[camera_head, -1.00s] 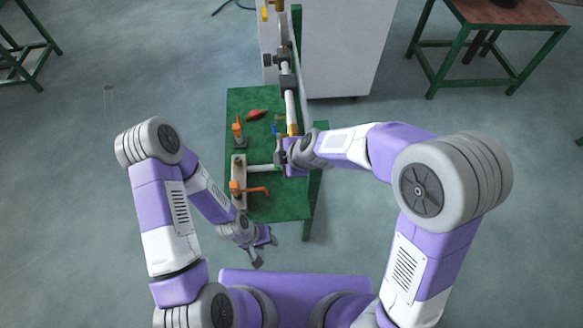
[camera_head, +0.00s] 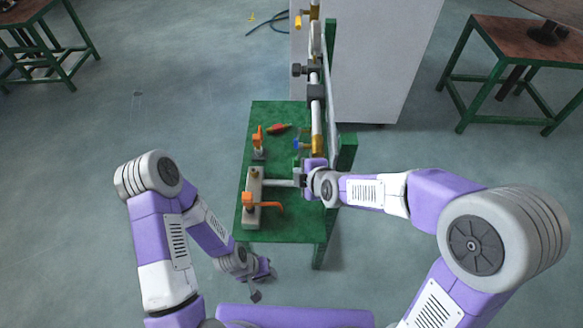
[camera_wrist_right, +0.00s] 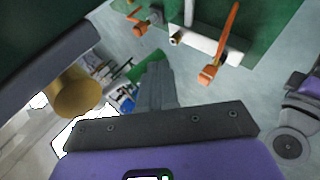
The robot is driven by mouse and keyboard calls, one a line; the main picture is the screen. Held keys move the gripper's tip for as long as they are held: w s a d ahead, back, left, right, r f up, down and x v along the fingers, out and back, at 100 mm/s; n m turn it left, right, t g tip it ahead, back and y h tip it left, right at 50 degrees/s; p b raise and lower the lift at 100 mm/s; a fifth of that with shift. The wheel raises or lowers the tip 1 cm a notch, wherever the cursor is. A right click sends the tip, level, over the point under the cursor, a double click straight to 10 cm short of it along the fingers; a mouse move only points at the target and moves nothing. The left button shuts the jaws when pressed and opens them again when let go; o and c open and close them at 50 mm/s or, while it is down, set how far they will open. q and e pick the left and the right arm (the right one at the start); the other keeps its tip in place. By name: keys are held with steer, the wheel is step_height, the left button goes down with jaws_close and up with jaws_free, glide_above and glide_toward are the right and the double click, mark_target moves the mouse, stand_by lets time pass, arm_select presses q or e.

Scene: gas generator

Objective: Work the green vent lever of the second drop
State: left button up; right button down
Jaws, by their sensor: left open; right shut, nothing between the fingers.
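The pipe with its drops (camera_head: 316,105) runs upright beside the green bench (camera_head: 275,112). A small blue handle (camera_head: 296,145) shows on it near my right gripper. I cannot clearly make out the green vent lever in the head view. In the right wrist view a green piece (camera_wrist_right: 149,64) lies just beyond the fingers; I cannot tell whether it is the lever. My right gripper (camera_head: 301,174) is shut and empty at the pipe's lower end; its fingers also show in the wrist view (camera_wrist_right: 156,85). My left gripper (camera_head: 263,283) is open and empty, below the bench's near edge.
On the bench stand a pale block with an orange lever (camera_head: 268,208), another orange-handled valve (camera_head: 258,138) and a red tool (camera_head: 279,128). A white cabinet (camera_head: 380,60) stands behind the pipe. Brown-topped tables stand at the far right (camera_head: 500,50) and far left. The floor at left is clear.

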arm_select(q)
steer(key=shift+a, duration=0.15)
arm_select(e)
steer(key=shift+w+f, duration=0.15)
steer(key=shift+w, duration=0.05)
stand_by(0.3)
steer(key=shift+s, duration=0.15)
